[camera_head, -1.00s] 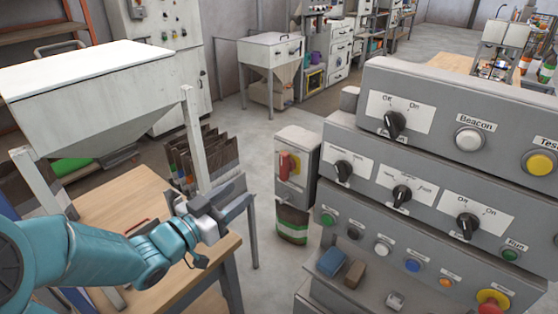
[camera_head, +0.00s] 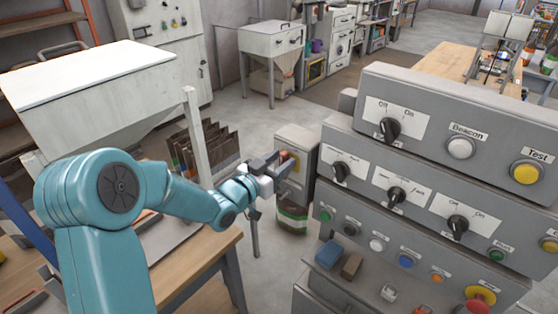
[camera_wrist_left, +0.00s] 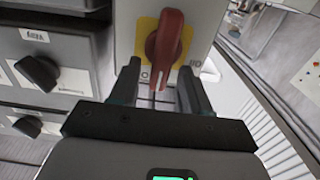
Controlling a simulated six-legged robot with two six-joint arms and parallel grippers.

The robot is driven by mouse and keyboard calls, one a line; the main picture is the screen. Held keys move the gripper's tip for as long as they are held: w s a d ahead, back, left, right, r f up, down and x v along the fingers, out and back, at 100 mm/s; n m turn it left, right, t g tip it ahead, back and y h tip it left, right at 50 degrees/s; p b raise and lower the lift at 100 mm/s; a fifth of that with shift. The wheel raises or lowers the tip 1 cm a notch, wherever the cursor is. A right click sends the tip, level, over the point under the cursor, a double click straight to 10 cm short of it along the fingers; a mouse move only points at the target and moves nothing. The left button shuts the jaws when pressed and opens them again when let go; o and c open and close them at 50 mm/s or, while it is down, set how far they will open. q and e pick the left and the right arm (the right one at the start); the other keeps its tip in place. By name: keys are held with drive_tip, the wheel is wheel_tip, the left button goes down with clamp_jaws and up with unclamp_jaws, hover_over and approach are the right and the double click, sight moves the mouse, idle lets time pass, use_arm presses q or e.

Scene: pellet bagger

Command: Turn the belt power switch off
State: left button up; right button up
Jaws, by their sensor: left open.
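A grey switch box (camera_head: 303,150) stands left of the control panel, with a yellow plate (camera_head: 292,161). In the left wrist view the box carries a red rotary handle (camera_wrist_left: 165,45) with a white line near its lower end. The handle points down the picture, between an "O" mark at left and another mark at right. My left gripper (camera_head: 272,168) is at the front of this box and partly hides the handle. In the wrist view its open jaws (camera_wrist_left: 160,85) lie either side of the handle's lower end; I cannot tell whether they touch it. My right gripper is not in view.
The stepped grey control panel (camera_head: 350,118) with black knobs and coloured buttons is close on the right. A blue block (camera_head: 328,255) and a brown block (camera_head: 352,266) lie on its lower ledge. A wooden table (camera_head: 185,262) and white hopper (camera_head: 95,75) are at left.

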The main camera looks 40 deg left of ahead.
use_arm(q)
drive_tip(key=shift+f, duration=0.1)
drive_tip(key=c, duration=0.8)
